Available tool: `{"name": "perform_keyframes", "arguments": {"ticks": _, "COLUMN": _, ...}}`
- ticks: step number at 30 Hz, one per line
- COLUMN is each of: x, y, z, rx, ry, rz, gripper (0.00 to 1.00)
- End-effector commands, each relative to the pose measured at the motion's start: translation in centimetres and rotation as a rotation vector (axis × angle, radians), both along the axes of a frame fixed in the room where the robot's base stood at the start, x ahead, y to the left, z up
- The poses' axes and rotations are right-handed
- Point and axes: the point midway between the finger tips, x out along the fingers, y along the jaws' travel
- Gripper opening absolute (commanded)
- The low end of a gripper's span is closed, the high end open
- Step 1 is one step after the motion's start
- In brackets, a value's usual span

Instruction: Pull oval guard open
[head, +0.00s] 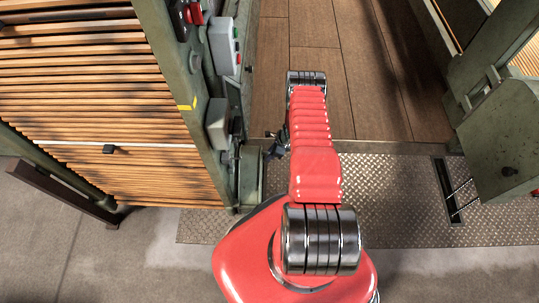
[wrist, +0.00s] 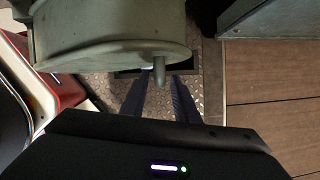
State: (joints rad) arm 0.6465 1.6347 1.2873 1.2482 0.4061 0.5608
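The oval guard (wrist: 100,35) is a grey-green rounded housing with a flat lower face, at the upper left of the wrist view. A short peg (wrist: 159,70) sticks out from its right end. My gripper (wrist: 163,80) is open, its two dark fingers one on each side of the peg's tip in the picture. I cannot tell whether either finger touches it. In the head view my gripper (head: 275,146) is small and dark, beside the green machine post. The guard is hard to make out there.
A slatted wooden panel (head: 100,80) in a green frame stands at left, with grey control boxes (head: 223,45) on its post. A green machine housing (head: 500,140) stands at right. Brown floor boards (head: 320,80) and patterned metal plate (head: 385,190) lie open between.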

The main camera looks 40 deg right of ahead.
Motion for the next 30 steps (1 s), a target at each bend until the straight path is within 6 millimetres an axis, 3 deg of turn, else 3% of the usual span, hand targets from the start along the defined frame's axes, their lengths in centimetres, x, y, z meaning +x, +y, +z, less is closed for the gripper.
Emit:
{"name": "perform_keyframes", "arguments": {"ticks": 6, "x": 0.33, "y": 0.37, "z": -1.34, "rx": 0.001, "ry": 0.001, "rz": -0.001, "gripper": 0.28}}
{"name": "perform_keyframes", "arguments": {"ticks": 16, "x": 0.41, "y": 0.36, "z": -1.45, "rx": 0.0, "ry": 0.0, "rz": -0.001, "gripper": 0.28}}
{"name": "perform_keyframes", "arguments": {"ticks": 27, "x": 0.41, "y": 0.34, "z": -1.45, "rx": 0.001, "ry": 0.001, "rz": -0.002, "gripper": 0.02}}
{"name": "perform_keyframes", "arguments": {"ticks": 30, "x": 0.43, "y": 0.33, "z": -1.43, "rx": 0.0, "ry": 0.0, "rz": -0.002, "gripper": 0.0}}
